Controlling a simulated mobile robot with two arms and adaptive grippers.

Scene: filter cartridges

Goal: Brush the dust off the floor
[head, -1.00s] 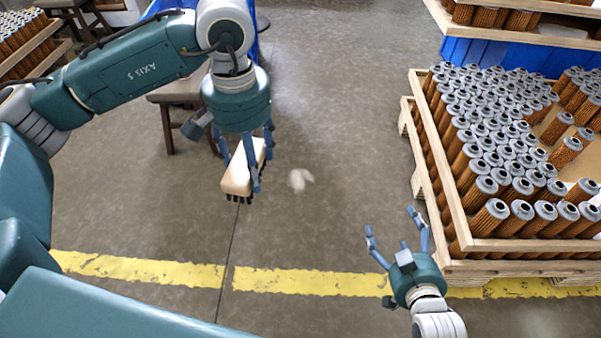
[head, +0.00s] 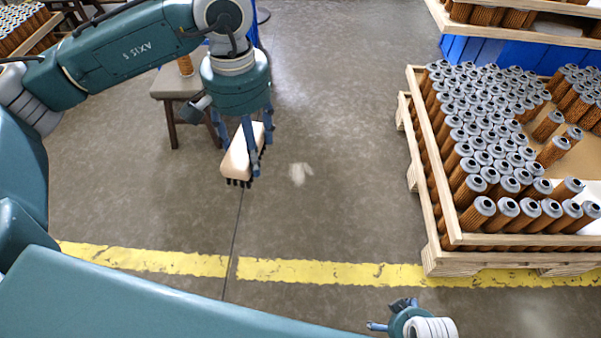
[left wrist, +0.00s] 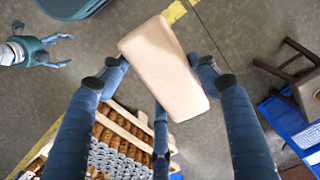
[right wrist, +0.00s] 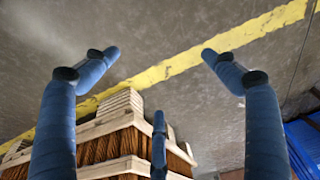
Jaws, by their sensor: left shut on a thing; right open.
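My left gripper (head: 245,140) is shut on a brush with a pale wooden block (head: 238,158) and dark bristles pointing down. The block also fills the middle of the left wrist view (left wrist: 165,68), between the blue fingers. In the head view a small pale patch of dust (head: 299,173) lies on the grey floor (head: 340,215), just right of the brush and apart from it. Whether the bristles touch the floor is hard to tell. My right gripper (head: 388,313) is low at the bottom of the head view; its fingers are spread and empty in the right wrist view (right wrist: 155,60).
A wooden crate (head: 425,165) of filter cartridges on a pallet stands at the right. A stool (head: 172,85) with a cartridge on it is behind my left arm. A yellow line (head: 330,272) crosses the floor. The floor around the dust is clear.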

